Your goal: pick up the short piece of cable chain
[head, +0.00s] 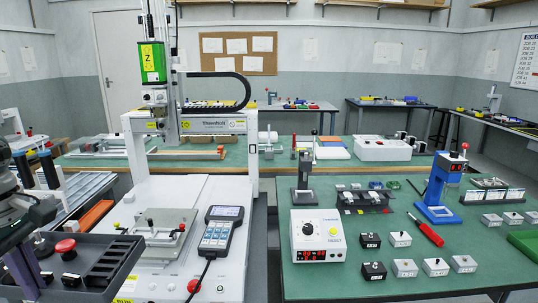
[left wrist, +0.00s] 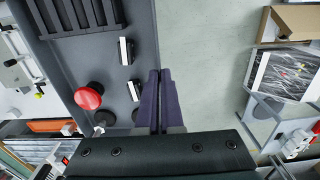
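A dark ribbed piece (head: 108,262) lies in the grey tray (head: 134,246) at the lower left of the head view. It looks like the short cable chain, but dark on dark I cannot be certain. It also shows at the top left of the left wrist view (left wrist: 82,14), cut off by the frame edge. My left gripper (left wrist: 160,72) has its purple fingers together, with nothing seen between them. It is over the tray's edge, apart from the ribbed piece. In the head view my left gripper (head: 22,272) is at the lower left. My right gripper is not in view.
The tray also holds a red mushroom button (left wrist: 88,97) and small black-and-white blocks (left wrist: 126,51). A white gantry machine (head: 195,185) with a teach pendant (head: 221,232) stands right of the tray. Bare floor (left wrist: 205,50) lies beside the tray.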

